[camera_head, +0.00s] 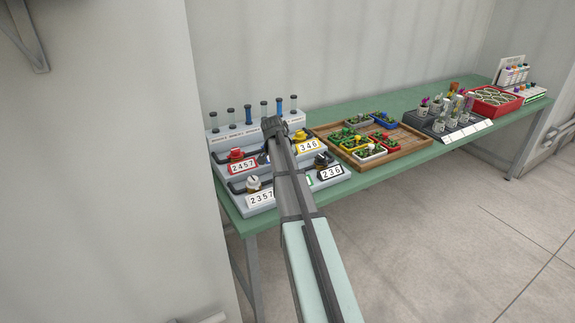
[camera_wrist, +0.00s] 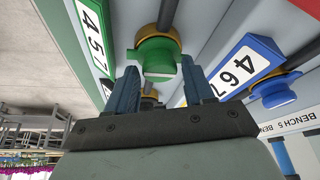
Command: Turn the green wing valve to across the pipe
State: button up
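The green wing valve (camera_wrist: 158,56) shows in the upper middle of the wrist view, with a brass-coloured collar (camera_wrist: 166,36) and a dark pipe (camera_wrist: 168,12) beyond it. My gripper (camera_wrist: 157,76) has its two blue-grey fingers apart, one on each side of the valve's near part. I cannot tell whether either finger touches it. The exact angle of the wing to the pipe is hard to judge. A green-edged plate (camera_wrist: 92,28) reading 457 is beside it. In the head view my arm hides the green valve.
A blue valve (camera_wrist: 275,92) and its 467 plate (camera_wrist: 240,68) lie close on the right. In the head view, red (camera_head: 236,154), yellow (camera_head: 299,136), white (camera_head: 253,183) and black (camera_head: 323,158) valves share the stepped rack. A wooden tray (camera_head: 408,153) stands to the right.

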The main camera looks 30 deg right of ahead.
jog(key=shift+o, duration=1.1)
jog(key=v, duration=1.3)
jog(key=shift+r, duration=0.35)
jog(key=shift+a, duration=0.15)
